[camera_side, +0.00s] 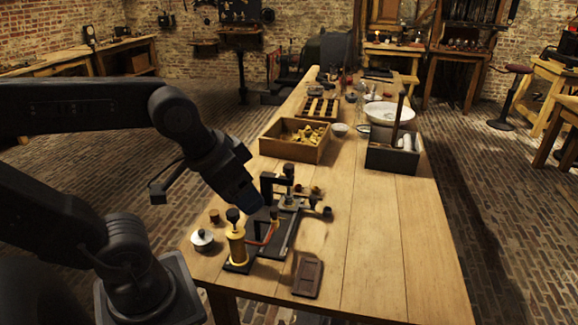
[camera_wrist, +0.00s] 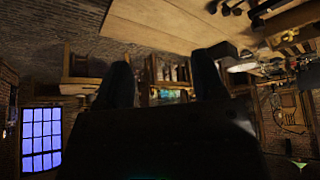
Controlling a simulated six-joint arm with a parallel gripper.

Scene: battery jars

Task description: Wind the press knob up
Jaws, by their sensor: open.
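A small black press (camera_side: 267,188) stands on the near part of the wooden table, with an upright screw and a dark knob (camera_side: 289,169) on top. My gripper (camera_side: 250,203) comes in from the upper left, tilted downward, just left of the press in the side view. I cannot tell from that view whether it touches the press. In the wrist view my gripper (camera_wrist: 162,78) shows two dark fingers spread apart with nothing between them. The press and knob do not show clearly in the wrist view, which looks out across the room.
A brass cylinder with a black knob (camera_side: 236,243) stands in front of the press, near a lidded pot (camera_side: 202,240). A dark tray (camera_side: 308,278) lies at the near edge. A wooden box (camera_side: 272,153) and a grey box (camera_side: 387,160) stand behind. The table's right front is clear.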

